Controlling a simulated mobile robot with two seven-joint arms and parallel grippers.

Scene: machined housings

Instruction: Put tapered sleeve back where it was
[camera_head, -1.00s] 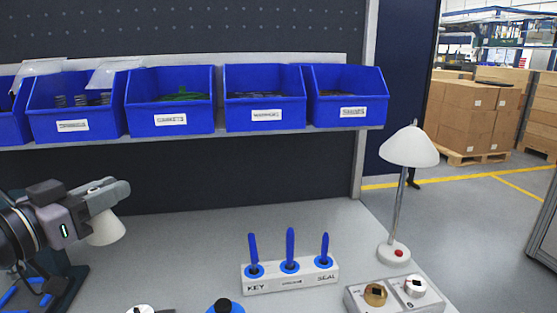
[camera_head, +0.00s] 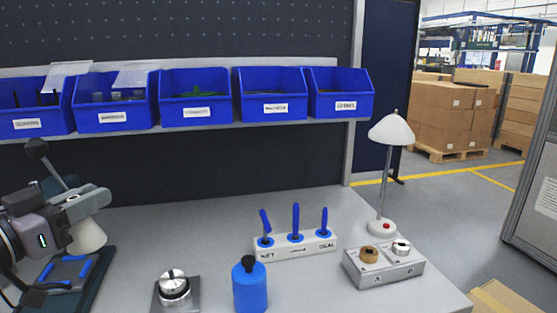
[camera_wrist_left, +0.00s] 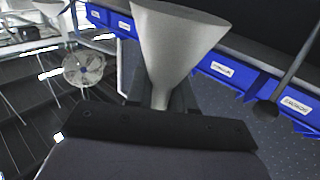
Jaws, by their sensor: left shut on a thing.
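The tapered sleeve (camera_head: 88,238) is a pale grey cone at the left of the head view. My left gripper (camera_head: 88,206) is shut on it, and the sleeve hangs wide end down. In the left wrist view the sleeve (camera_wrist_left: 178,45) flares away from my left gripper (camera_wrist_left: 160,98), its narrow end between the fingers. In the head view the sleeve appears just above and behind a dark fixture base with blue strips (camera_head: 70,272); I cannot tell whether it touches anything there. My right gripper is not in view.
A black-knobbed lever (camera_head: 37,149) rises behind my left gripper. A silver round part on a plate (camera_head: 173,287), a blue bottle (camera_head: 250,288), a white block with blue pegs (camera_head: 295,247), a grey two-knob box (camera_head: 384,268) and a lamp (camera_head: 391,130) stand on the bench. Blue bins (camera_head: 197,98) line the shelf.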

